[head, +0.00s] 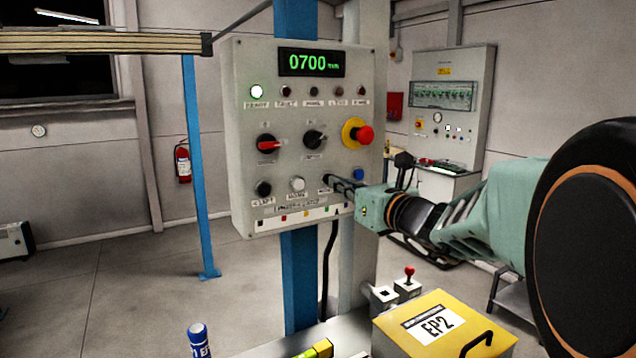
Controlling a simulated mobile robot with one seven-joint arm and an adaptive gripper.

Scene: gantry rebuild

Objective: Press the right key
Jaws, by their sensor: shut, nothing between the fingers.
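A grey control panel (240,110) on a blue post shows 0700 mm on its green display (311,63). Its lower row holds a black left key (263,188), a white home key (297,183) and a blue button (358,174). My gripper (328,179) is shut and empty, reaching in from the right. Its dark fingertips lie over the spot right of the home key, above a partly covered label.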

